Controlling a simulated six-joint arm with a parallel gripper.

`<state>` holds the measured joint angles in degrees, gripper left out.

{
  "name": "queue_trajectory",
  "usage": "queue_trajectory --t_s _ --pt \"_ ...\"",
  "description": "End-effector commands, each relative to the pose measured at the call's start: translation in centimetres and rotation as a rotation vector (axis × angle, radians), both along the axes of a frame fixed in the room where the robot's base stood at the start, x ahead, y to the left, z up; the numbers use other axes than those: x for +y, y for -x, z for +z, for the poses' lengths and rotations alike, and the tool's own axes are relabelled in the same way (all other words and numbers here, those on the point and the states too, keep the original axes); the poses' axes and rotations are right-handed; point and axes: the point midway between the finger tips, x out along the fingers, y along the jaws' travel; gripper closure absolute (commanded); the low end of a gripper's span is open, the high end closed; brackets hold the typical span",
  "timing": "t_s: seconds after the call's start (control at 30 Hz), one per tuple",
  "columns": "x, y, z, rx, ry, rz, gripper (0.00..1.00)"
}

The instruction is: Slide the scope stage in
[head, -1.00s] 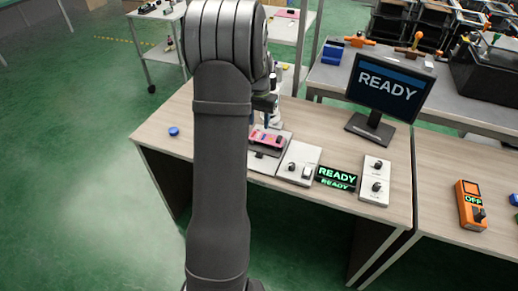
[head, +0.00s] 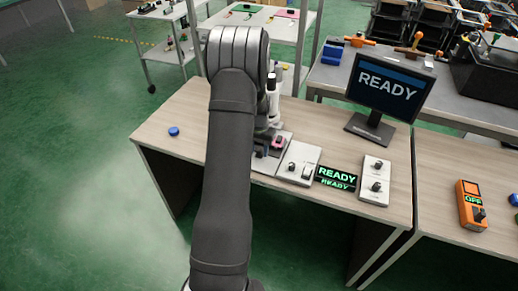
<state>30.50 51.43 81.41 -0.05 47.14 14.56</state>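My arm hides most of the stage and plate. My gripper (head: 263,149) is down at the plate, just left of the visible pink part. Only a small dark part of it shows, so I cannot tell whether its fingers are open or touch the stage.
Right of the plate are a white switch panel (head: 299,163), a green READY display (head: 336,177) and a white knob panel (head: 375,181). A monitor (head: 385,87) reading READY stands behind. A blue button (head: 174,131) sits on the clear left bench area.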

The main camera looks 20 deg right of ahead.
Motion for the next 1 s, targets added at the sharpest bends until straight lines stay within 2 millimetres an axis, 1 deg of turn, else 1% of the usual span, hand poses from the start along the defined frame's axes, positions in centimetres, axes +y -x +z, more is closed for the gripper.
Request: queue_trajectory --t_s 0.07,0.1,0.17,0.2,0.3,0.53,0.8,1.0 --pt "0.0 0.0 0.0 0.0 0.0 0.0 0.62" --pt "0.0 0.0 0.0 0.0 0.0 0.0 0.64" --pt "0.0 0.0 0.0 0.0 0.0 0.0 0.76" --pt "0.0 0.0 0.0 0.0 0.0 0.0 0.83" --pt "0.0 0.0 0.0 0.0 0.0 0.0 1.0" --pt "-0.2 -0.2 0.0 0.0 0.0 0.0 1.0" --pt "-2.4 -2.4 0.0 -0.001 -0.001 0.0 1.0" --pt "-2.8 -2.8 0.1 -0.003 0.001 0.001 1.0"
